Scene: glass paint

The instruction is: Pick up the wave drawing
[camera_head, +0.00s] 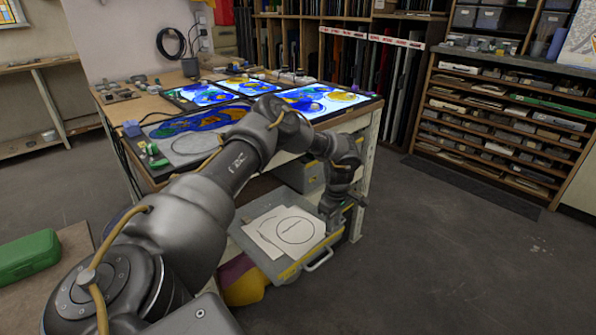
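White paper sheets lie on a flat grey board or case low beside the worktable. One sheet (292,230) carries a large thin circle with a faint line inside it. Another sheet (262,236) at its left shows a thin curved line. I cannot tell for sure which one is the wave drawing. My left arm reaches over from the left and bends down, with my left gripper (336,217) low at the right edge of the sheets. Its fingers are small and dark, so their opening and any contact with paper are unclear. My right gripper is out of view.
The worktable (150,107) holds lit blue and yellow glass panels (327,99). A yellow-edged case with a handle (318,260) is under the sheets. A green case (28,256) lies at left. Shelves (500,125) stand at right. The floor (480,260) at right is clear.

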